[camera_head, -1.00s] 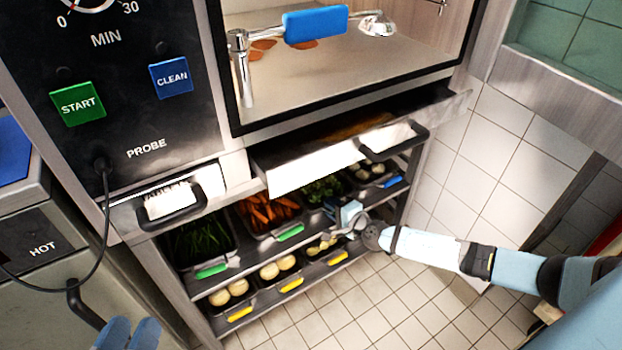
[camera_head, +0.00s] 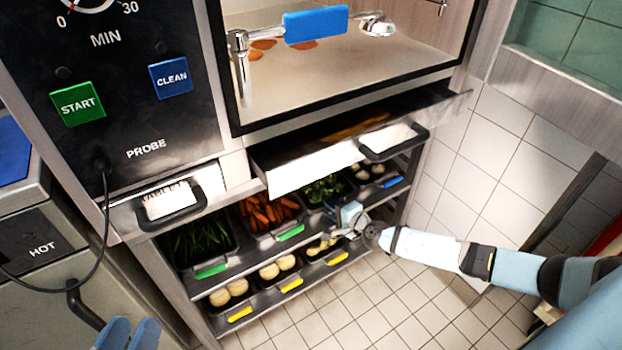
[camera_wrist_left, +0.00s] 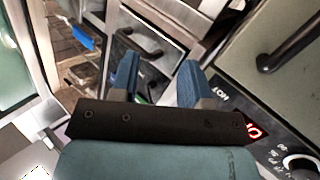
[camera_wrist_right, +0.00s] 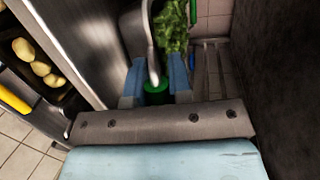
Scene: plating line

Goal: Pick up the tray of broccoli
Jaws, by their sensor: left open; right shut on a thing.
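The tray of broccoli (camera_head: 324,189) sits on the upper shelf of the rack under the oven, right of the carrots. My right gripper (camera_head: 352,214) is at its front edge. In the right wrist view my right gripper (camera_wrist_right: 154,88) is shut on the tray's green handle (camera_wrist_right: 158,94), with broccoli (camera_wrist_right: 173,28) just beyond it. The gripper hides part of the tray's front in the head view. My left gripper (camera_head: 128,334) is open and empty at the bottom left, away from the rack.
Trays of green beans (camera_head: 200,243) and carrots (camera_head: 268,212) stand left of the broccoli, and a tray with a blue handle (camera_head: 391,182) stands right. Potatoes (camera_head: 278,268) are on the lower shelf. An open drawer (camera_head: 318,170) overhangs the rack. The tiled floor (camera_head: 372,305) in front is clear.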

